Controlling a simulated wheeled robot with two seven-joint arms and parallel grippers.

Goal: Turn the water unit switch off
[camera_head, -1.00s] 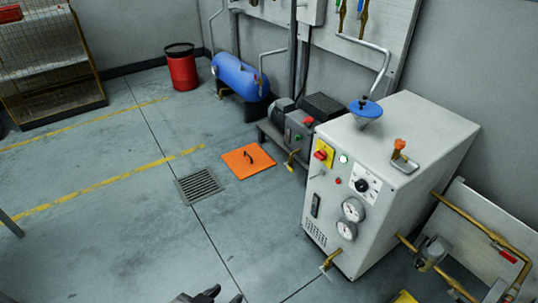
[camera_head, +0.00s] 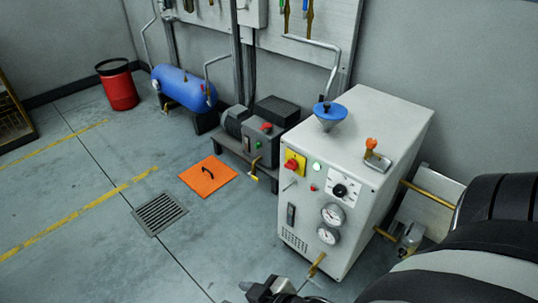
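A white cabinet unit (camera_head: 345,255) stands on the floor right of centre. On its front are a red switch knob on a yellow plate (camera_head: 291,165), a small metal lever (camera_head: 290,184) below it, a green lamp, a black dial (camera_head: 340,190) and two gauges. No label is legible, so I cannot tell which control is the water unit switch. A dark gripper (camera_head: 258,287), apparently my right, is at the bottom edge, below and left of the cabinet front, apart from the controls. Its finger opening is unclear. My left gripper is not in view.
A brass tap (camera_head: 316,265) sticks out low on the cabinet front. A pump bench (camera_head: 250,155), a blue tank (camera_head: 185,88) and a red bin (camera_head: 119,88) stand along the wall.

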